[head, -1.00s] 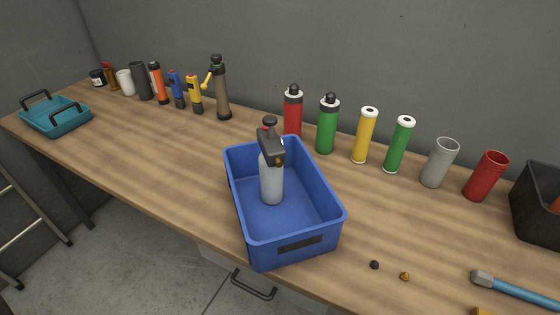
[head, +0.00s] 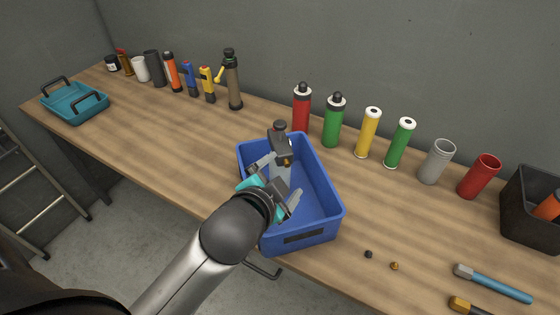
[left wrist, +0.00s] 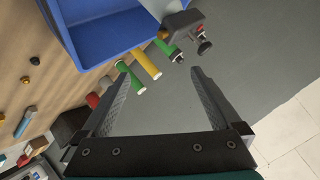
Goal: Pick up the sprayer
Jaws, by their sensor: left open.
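The sprayer (head: 281,143) stands upright in the blue bin (head: 325,215), with a grey bottle and a dark pump head. My arm and gripper hide much of its bottle in the head view. My left gripper (head: 280,182) is open over the bin, in front of the sprayer, its fingers showing on either side of the bottle in the picture. In the left wrist view the sprayer's head (left wrist: 182,22) lies at the top, beyond the fingertips of the open, empty gripper (left wrist: 158,72). My right gripper is not in view.
Red, green and yellow cylinders (head: 367,133) stand behind the bin, with a grey cup (head: 436,161) and red cup (head: 479,177) to the right. A teal tray (head: 75,103) sits far left. A black bin (head: 530,207) stands at right. Bare wood lies left of the blue bin.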

